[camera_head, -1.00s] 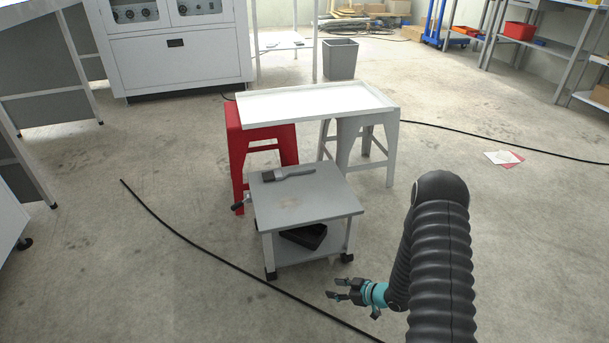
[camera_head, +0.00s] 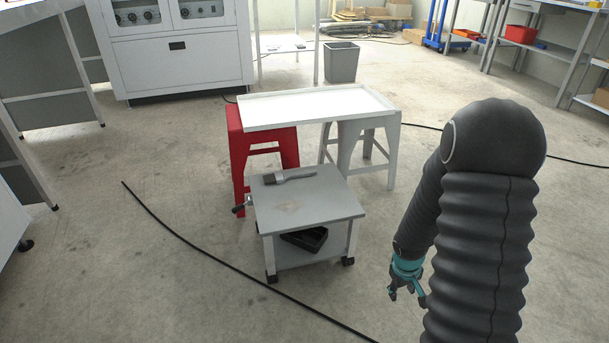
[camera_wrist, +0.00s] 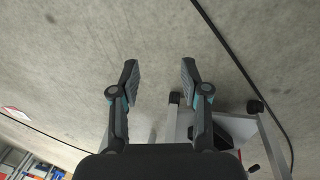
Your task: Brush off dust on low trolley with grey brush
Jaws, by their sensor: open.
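The low trolley (camera_head: 322,205) is a small grey table on black casters in the middle of the floor. A faint brownish patch of dust (camera_head: 289,207) shows on its top. The grey brush (camera_head: 290,176) lies flat near the far edge of that top, bristles to the left. My gripper (camera_head: 407,296) is to the right of the trolley, empty and apart from it. In the wrist view my gripper (camera_wrist: 158,70) has its two fingers spread over bare floor, with part of the trolley (camera_wrist: 172,125) at the lower right. The brush is not visible there.
A black bin (camera_head: 304,238) sits on the trolley's lower shelf. Behind the trolley, a white tray table (camera_head: 262,110) rests on a red stool (camera_head: 236,165) and a grey stool (camera_head: 390,155). A black cable (camera_head: 215,255) crosses the floor in front.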

